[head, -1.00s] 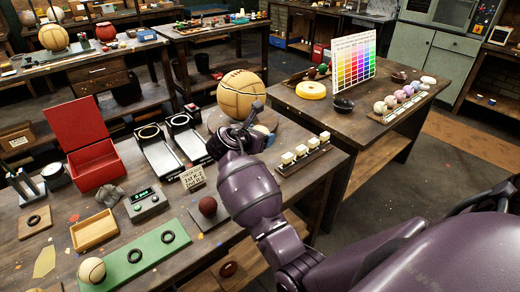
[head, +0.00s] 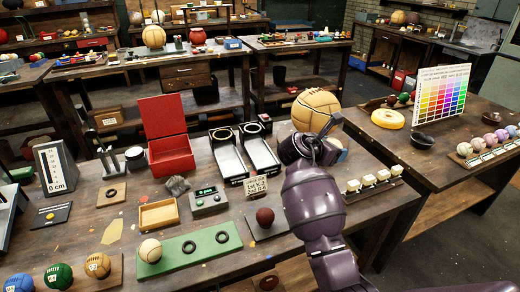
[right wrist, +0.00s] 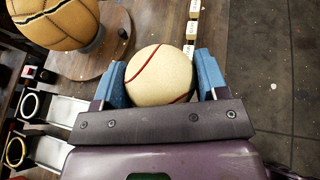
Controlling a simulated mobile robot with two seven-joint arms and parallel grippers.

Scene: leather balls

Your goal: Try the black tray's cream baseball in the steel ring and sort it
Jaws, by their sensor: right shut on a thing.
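My right gripper (right wrist: 162,85) is shut on a cream baseball (right wrist: 160,72) with red seams, its blue-padded fingers on either side. In the head view my right gripper (head: 318,150) is over the bench, near the big tan ball, and my wrist hides most of the held ball. The steel ring (right wrist: 30,105) tops the chute nearer the big ball; it also shows in the head view (head: 251,128). A brass-coloured ring (right wrist: 15,152) tops the other chute. A dark tray (head: 255,232) holds a dark red ball. My left gripper is not in view.
A second cream baseball (head: 150,250) sits on a green board (head: 190,256) with two black rings. An open red box (head: 168,148), a wooden tray (head: 158,214) and a grey meter (head: 209,201) stand left of the chutes. Small cream blocks (head: 368,181) line the bench's right side.

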